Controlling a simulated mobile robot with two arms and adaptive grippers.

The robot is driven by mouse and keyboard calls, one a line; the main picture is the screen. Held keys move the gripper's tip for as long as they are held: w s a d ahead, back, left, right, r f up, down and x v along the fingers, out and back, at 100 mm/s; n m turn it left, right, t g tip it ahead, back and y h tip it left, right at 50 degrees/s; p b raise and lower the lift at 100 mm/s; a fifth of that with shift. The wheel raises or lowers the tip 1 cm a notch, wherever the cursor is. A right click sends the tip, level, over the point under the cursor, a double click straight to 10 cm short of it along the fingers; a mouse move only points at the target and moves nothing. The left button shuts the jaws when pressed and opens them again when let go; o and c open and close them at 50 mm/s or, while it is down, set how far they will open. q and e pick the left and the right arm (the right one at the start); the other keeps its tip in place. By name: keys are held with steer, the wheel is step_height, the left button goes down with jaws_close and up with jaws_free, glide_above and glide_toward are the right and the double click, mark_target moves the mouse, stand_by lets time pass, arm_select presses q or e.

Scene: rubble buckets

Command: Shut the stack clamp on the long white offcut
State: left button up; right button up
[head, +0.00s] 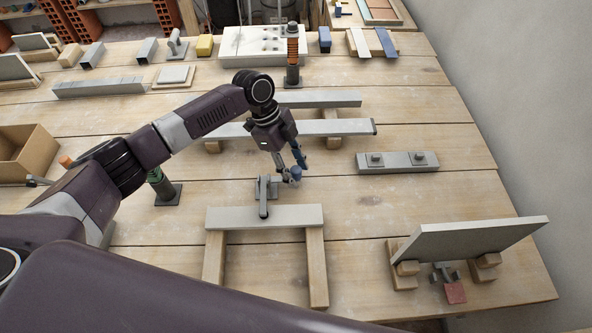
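A long white offcut (285,216) lies flat across two wooden battens at the front middle of the table. A grey clamp (265,188) stands just behind it, and its arm reaches forward over the offcut's top. I cannot tell whether the arm tip presses on it. My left gripper (290,166) points down behind and right of the clamp, with its fingers apart. A small blue-grey knob (296,173) shows at its fingertips; I cannot tell if it belongs to the clamp or is touched. My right gripper is out of view.
A tilted grey board (465,240) rests on wooden blocks at the right, with a small red-padded clamp (453,289) before it. A grey bar with two plates (397,162) lies behind. Longer pale bars (345,127) lie beyond my gripper. Table between is clear.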

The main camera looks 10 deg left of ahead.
arm_select(q)
steer(key=s+v, duration=0.1)
steer(key=v, duration=1)
steer(key=shift+w+r, duration=0.3)
steer(key=shift+w, duration=0.2)
steer(key=shift+a, duration=0.1)
